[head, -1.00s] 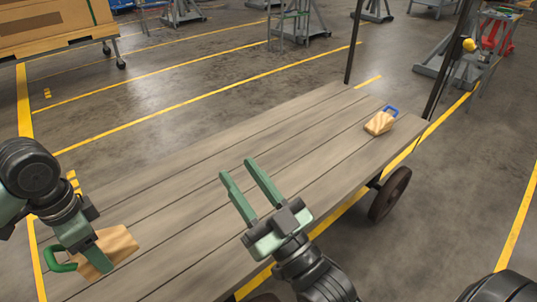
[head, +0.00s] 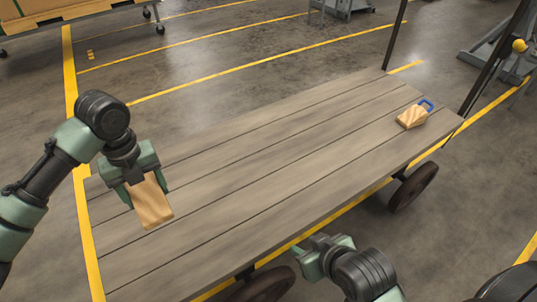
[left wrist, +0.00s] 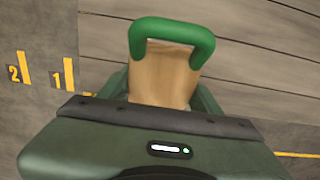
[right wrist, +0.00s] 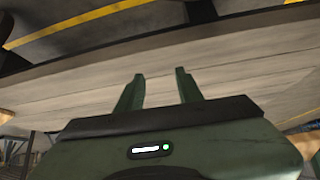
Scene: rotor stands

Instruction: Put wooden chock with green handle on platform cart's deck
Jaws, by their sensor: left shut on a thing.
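The wooden chock with the green handle (head: 152,203) is in my left gripper (head: 143,184), over the left end of the platform cart's deck (head: 255,180). The gripper is shut on the wooden body. In the left wrist view the green handle (left wrist: 172,31) stands out from the wood (left wrist: 163,75), with deck planks behind it. I cannot tell whether the chock touches the deck. My right gripper (head: 312,246) is at the deck's near edge; the right wrist view shows its fingers (right wrist: 158,90) open and empty.
A second wooden chock (head: 411,117) with a blue handle lies at the deck's far right. The deck's middle is clear. Dark upright posts (head: 395,35) rise at the right end. Numbered yellow floor marks (left wrist: 68,73) lie beside the deck's left end.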

